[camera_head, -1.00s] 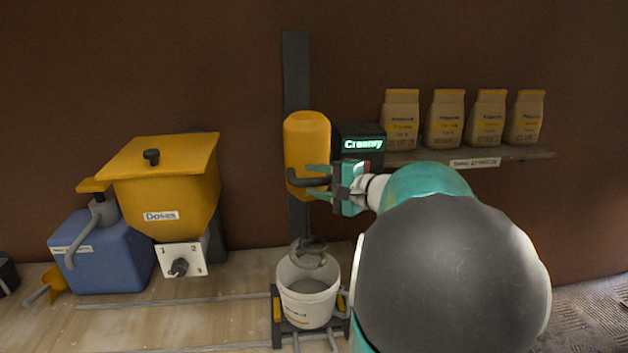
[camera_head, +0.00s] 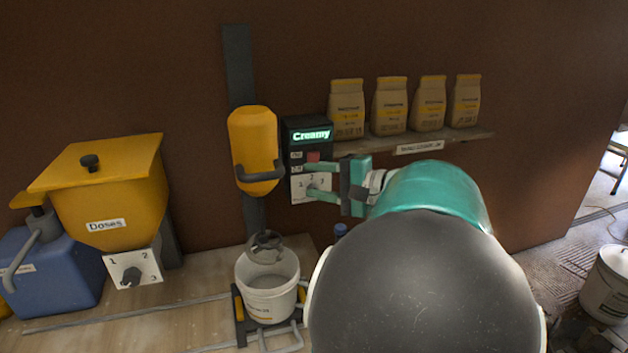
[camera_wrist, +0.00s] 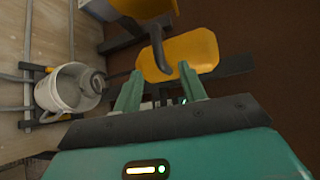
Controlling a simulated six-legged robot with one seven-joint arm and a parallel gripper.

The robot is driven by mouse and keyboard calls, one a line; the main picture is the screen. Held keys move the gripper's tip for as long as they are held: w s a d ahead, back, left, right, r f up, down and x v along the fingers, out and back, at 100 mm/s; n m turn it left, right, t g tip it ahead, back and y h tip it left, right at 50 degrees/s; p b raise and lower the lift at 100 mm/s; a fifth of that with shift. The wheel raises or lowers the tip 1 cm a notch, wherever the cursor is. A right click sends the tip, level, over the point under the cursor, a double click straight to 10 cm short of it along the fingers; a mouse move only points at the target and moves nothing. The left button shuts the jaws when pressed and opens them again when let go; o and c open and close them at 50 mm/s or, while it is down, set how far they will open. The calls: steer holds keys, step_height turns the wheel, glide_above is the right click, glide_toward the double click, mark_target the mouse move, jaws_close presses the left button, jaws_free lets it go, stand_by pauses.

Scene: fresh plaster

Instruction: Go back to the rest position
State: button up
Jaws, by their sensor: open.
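My gripper (camera_head: 322,181) is open and empty, its two green fingers apart in front of the dark control box (camera_head: 306,131), whose lit display reads "Creamy". The yellow mixer head (camera_head: 254,150) with its dark handle (camera_head: 262,174) is left of the fingers, apart from them. In the wrist view, the gripper (camera_wrist: 160,92) points toward the yellow mixer head (camera_wrist: 184,53), and its dark handle hangs near the fingers. The fingers cover part of the box's lower panel.
A white bucket (camera_head: 262,293) stands on a rail carriage below the mixer. A yellow hopper (camera_head: 115,205) marked "Doses" and a blue tank (camera_head: 50,275) are at left. Several paper bags stand on a shelf (camera_head: 440,142) at right. A lidded bucket (camera_head: 607,285) is far right.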

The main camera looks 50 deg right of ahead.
stand_by(0.3)
steer(key=w+a+f+n+g+y, duration=0.2)
steer(key=a+f+n+g, duration=0.1)
steer(key=a, duration=0.6)
steer(key=w+a+f+n+g+y, duration=0.1)
steer(key=w+a+f+n+g, duration=0.15)
steer(key=a, duration=0.75)
steer(key=s+a+f+n+g+h, duration=0.2)
steer(key=s+a+f+n+h, duration=0.1)
steer(key=a+n, duration=0.3)
steer(key=s+a+f+n+g+h, duration=0.3)
steer(key=a+n, duration=0.3)
steer(key=a, duration=0.3)
steer(key=shift+s, duration=0.9)
